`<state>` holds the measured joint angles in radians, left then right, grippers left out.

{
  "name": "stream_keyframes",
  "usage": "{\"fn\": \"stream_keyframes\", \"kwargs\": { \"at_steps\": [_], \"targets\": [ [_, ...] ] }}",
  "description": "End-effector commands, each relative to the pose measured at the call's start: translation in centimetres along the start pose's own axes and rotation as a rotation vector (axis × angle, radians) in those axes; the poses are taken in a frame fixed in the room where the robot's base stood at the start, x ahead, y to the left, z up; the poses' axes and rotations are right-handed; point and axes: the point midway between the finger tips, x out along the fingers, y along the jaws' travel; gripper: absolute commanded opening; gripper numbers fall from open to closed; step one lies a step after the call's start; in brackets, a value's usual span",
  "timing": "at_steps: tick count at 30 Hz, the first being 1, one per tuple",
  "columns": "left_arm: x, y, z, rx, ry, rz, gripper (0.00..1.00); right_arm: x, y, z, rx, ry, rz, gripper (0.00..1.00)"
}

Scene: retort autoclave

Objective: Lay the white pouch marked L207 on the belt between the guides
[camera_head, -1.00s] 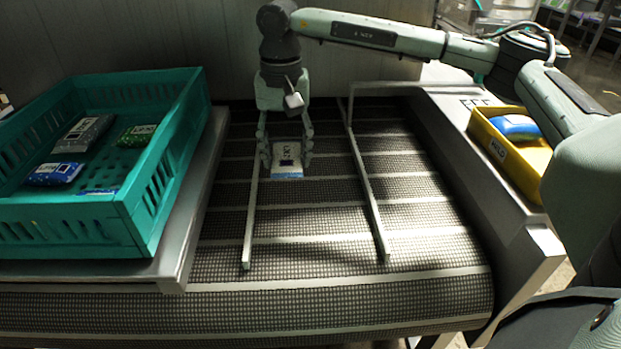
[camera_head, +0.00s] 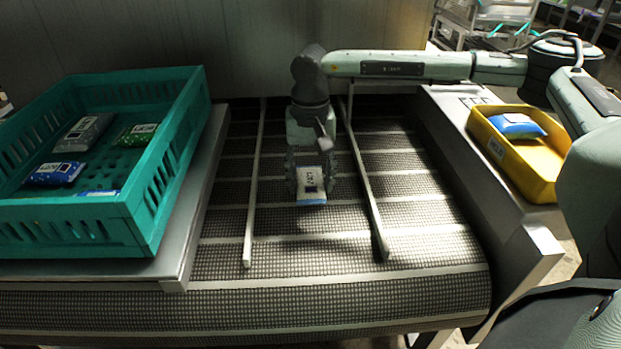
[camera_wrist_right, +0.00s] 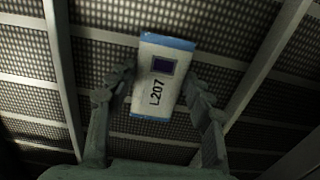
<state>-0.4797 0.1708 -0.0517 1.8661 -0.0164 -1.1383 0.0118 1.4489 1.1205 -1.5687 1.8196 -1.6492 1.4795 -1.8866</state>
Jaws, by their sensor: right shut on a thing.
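The white pouch (camera_head: 311,184) has blue ends and a dark square. Its label reads L207 in the right wrist view (camera_wrist_right: 160,80). My right gripper (camera_head: 311,180) is shut on the pouch, with one finger on each long side; its fingers also show in the right wrist view (camera_wrist_right: 160,95). The pouch is over the dark mesh belt (camera_head: 320,255), between the left guide (camera_head: 254,190) and the right guide (camera_head: 369,190). I cannot tell whether it touches the belt. My left gripper is not in view.
A teal crate (camera_head: 160,160) at the left holds a grey pouch (camera_head: 84,132), a green pouch (camera_head: 137,135) and a blue pouch (camera_head: 55,173). A yellow bin (camera_head: 545,185) at the right holds a blue pouch (camera_head: 517,125). The belt's front part is clear.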

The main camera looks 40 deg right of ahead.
Motion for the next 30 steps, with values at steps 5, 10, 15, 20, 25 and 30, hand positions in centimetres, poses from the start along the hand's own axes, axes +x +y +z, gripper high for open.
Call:
{"fn": "stream_keyframes", "kwargs": {
  "at_steps": [5, 10, 15, 20, 25, 30],
  "targets": [
    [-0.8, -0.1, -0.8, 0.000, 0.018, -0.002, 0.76, 0.2, 0.0, 0.0, 0.000, 0.000, 0.001, 0.62],
    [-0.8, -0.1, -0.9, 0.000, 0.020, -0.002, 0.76, 0.1, 0.0, 0.0, 0.000, 0.000, 0.001, 0.72],
    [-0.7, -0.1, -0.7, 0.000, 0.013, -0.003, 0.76, 0.1, 0.0, 0.0, 0.000, 0.000, 0.001, 0.72],
    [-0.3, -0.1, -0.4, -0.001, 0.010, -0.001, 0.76, -0.6, 0.0, -0.1, 0.000, 0.001, -0.001, 0.72],
    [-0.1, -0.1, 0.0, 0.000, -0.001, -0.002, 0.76, -3.6, -0.1, -0.1, 0.000, 0.003, -0.003, 0.72],
    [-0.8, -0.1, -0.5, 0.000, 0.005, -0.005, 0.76, -7.4, -0.1, -0.1, -0.001, 0.003, -0.003, 0.72]
  ]
}}
